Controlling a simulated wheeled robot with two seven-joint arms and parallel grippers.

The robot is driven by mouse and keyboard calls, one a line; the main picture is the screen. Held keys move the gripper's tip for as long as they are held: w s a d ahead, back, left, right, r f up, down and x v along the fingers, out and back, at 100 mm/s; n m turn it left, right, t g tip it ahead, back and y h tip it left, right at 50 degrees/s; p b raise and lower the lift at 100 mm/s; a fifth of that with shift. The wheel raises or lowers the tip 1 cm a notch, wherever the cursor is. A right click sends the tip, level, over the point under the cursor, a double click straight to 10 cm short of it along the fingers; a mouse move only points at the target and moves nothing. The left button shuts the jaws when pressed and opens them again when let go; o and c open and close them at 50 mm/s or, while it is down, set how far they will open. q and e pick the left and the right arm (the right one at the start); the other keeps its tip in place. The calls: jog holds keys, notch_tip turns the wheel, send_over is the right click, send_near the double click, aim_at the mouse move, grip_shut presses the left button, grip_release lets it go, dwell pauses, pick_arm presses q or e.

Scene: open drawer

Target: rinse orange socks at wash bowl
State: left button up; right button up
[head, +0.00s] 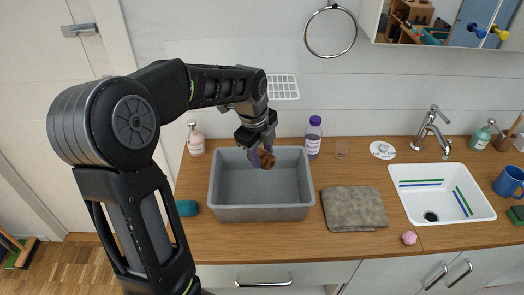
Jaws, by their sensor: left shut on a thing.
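My left gripper (261,147) reaches in from the left and points down over the grey wash bowl (262,214). It is shut on a small orange-brown bundle (266,159), which looks like the orange socks. Purplish parts show beside the bundle; I cannot tell whether they are fingers or cloth. The bundle hangs over the back part of the bowl; its exact height above the bottom is unclear. The bowl stands on the wooden counter and its visible inside looks bare. My right gripper is not in view.
A pink soap bottle (196,139) and a purple bottle (313,137) stand near the bowl's back corners. A folded grey-brown towel (354,208) lies right of it. Further right is a white sink (474,208) with a tap (432,130). A teal item (187,208) lies left.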

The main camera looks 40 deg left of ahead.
pick_arm(q)
jog(key=shift+x, duration=0.85)
jog(key=s+b+x, duration=0.1)
jog(key=b+x, duration=0.1)
jog(key=x, duration=0.1)
jog(key=b+x, duration=0.3)
jog(key=x, duration=0.1)
jog(key=s+b+x, duration=0.1)
jog(key=b+x, duration=0.2)
jog(key=x, duration=0.1)
jog(key=shift+s+a+f, duration=0.1)
jog(key=shift+s+f, duration=0.2)
jog(key=shift+f, duration=0.2)
dwell(1.2)
jog(key=p+v, duration=0.2)
jog(key=v, duration=0.1)
jog(key=w+p+v, duration=0.1)
jog(key=p+v, duration=0.1)
jog(key=v, duration=0.2)
jog(key=w+p+v, duration=0.1)
jog(key=p+v, duration=0.2)
jog(key=shift+r, duration=0.4)
jog(key=shift+w+p+v, duration=0.15)
jog(key=shift+p+v, duration=0.25)
jog(key=shift+v, duration=0.3)
jog(key=shift+w+p+v, duration=0.15)
jog(key=shift+p+v, duration=0.2)
jog(key=shift+v, duration=0.35)
jog(key=shift+r, duration=0.15)
dwell(1.1)
